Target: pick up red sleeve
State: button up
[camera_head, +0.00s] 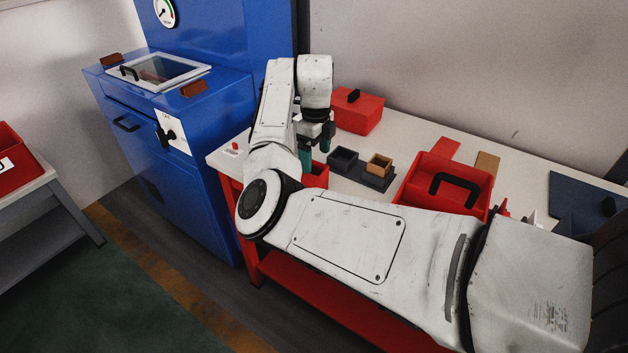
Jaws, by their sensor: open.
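My gripper (315,150) hangs over the left part of the table with its two green fingers pointing down and apart. A red open-topped piece (319,178) stands on the table just below and beside the fingers. It looks like the red sleeve, but my arm hides its lower left part, so its full shape cannot be told. I cannot tell whether the fingers touch it or are around it. A dark square sleeve (343,160) and a brown square sleeve (380,164) stand to the right on a dark holder (374,181).
A red lidded box (358,113) stands behind my gripper. A red tote with a black handle (447,185) stands farther right, beside a flat red piece (446,148) and a tan piece (487,163). A blue machine (180,125) borders the table's left end. My arm covers the front edge.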

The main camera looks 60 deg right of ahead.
aim_at(315, 169)
jog(key=shift+a+f+p, duration=0.15)
jog(key=shift+f+p, duration=0.3)
jog(key=shift+f, duration=0.95)
jog(key=shift+a+f+p, duration=0.1)
jog(key=shift+f+p, duration=0.3)
jog(key=shift+f, duration=0.95)
jog(key=shift+c, duration=0.2)
jog(key=c, duration=1)
jog(key=shift+r, duration=0.2)
